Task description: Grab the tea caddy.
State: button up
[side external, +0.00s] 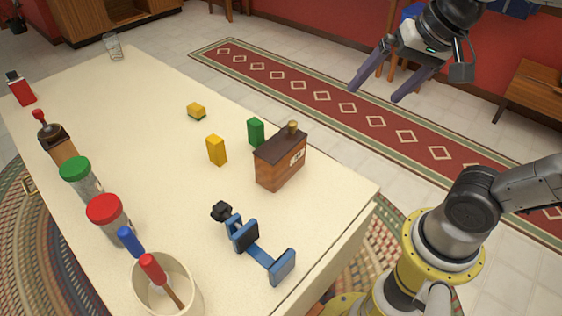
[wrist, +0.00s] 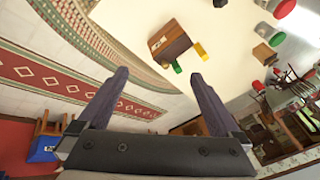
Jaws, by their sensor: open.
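The tea caddy (side external: 281,163) looks like a brown wooden box with a pale label and a small knob on top. It stands upright near the table's right edge in the side external view. In the wrist view the tea caddy (wrist: 167,43) is near the top, beyond the fingertips. My gripper (side external: 377,92) is open and empty, up in the air to the right of and above the caddy, well apart from it. Both dark fingers of my gripper (wrist: 158,76) show spread in the wrist view, with nothing between them.
A green block (side external: 256,131) stands close behind the caddy, and a yellow block (side external: 216,150) to its left. A blue clamp (side external: 252,246) lies in front. Jars with green (side external: 76,168) and red (side external: 104,208) lids and a tool cup (side external: 192,285) line the left side.

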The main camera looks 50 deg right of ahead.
jog(key=w+m+g, duration=0.2)
jog(key=w+m, duration=0.4)
jog(key=w, duration=0.5)
jog(key=m+g, duration=0.3)
send_over(281, 142)
notch_tip(281, 142, down, 12)
jog(key=f, duration=0.8)
jog(key=shift+s+a+f, duration=0.15)
jog(key=shift+a+f, duration=0.1)
jog(key=shift+f, duration=0.1)
jog(key=shift+d+f, duration=0.2)
jog(key=shift+f, duration=3)
jog(key=shift+r, duration=0.1)
grip_shut()
